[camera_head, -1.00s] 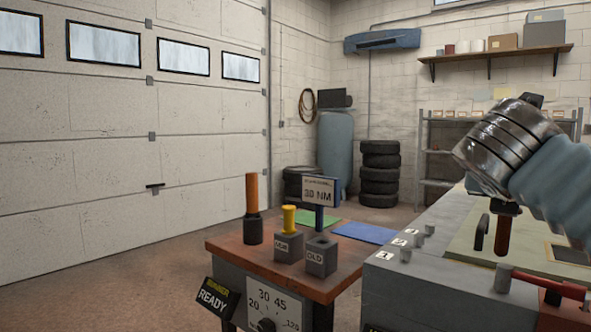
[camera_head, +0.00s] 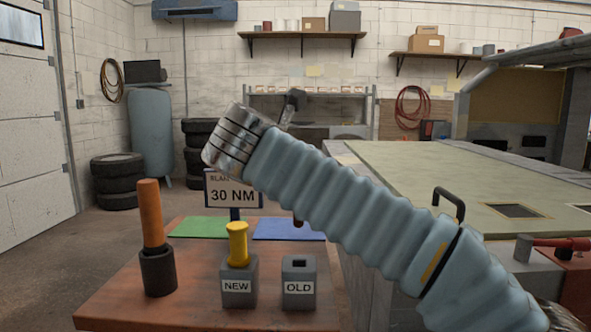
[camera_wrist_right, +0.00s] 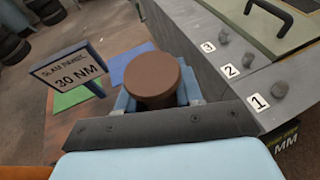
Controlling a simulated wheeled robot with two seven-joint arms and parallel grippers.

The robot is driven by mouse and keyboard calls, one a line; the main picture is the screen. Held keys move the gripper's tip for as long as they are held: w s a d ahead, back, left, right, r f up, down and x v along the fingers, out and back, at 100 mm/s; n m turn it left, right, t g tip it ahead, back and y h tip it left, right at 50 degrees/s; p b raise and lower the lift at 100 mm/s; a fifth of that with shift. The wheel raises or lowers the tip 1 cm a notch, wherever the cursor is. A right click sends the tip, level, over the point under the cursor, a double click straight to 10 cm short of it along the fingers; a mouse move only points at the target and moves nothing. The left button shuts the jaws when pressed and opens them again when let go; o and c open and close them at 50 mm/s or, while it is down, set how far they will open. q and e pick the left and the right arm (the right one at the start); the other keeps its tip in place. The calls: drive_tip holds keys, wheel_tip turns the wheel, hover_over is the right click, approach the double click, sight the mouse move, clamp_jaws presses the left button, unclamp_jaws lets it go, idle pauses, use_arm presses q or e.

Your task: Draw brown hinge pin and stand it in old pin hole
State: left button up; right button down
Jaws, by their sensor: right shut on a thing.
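My right gripper (camera_wrist_right: 156,98) is shut on the brown hinge pin (camera_wrist_right: 152,75), whose round top fills the middle of the right wrist view. In the head view my forearm hides the fingers, and only the pin's lower tip (camera_head: 298,222) shows below it, above and apart from the OLD block. The OLD block (camera_head: 299,290) is a grey cube with an empty dark hole in its top. The NEW block (camera_head: 238,294) beside it holds a yellow pin (camera_head: 238,244). My left gripper is not in view.
An orange-handled tool (camera_head: 151,215) stands in a dark holder at the table's left. The 30 NM sign (camera_head: 233,191) stands behind the blocks. Green (camera_head: 201,227) and blue (camera_head: 289,229) mats lie behind. The frame bench (camera_head: 450,165) with numbered knobs is at right.

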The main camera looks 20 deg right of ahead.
idle(0.3)
drive_tip(key=b, duration=0.4)
hover_over(302, 259)
drive_tip(key=shift+f, duration=2.9)
drive_tip(key=shift+r+p, duration=0.1)
drive_tip(key=shift+p, duration=0.2)
drive_tip(key=shift+p, duration=0.4)
drive_tip(key=shift+p, duration=0.55)
drive_tip(key=shift+f+b, duration=2.5)
drive_tip(key=shift+f, duration=1.6)
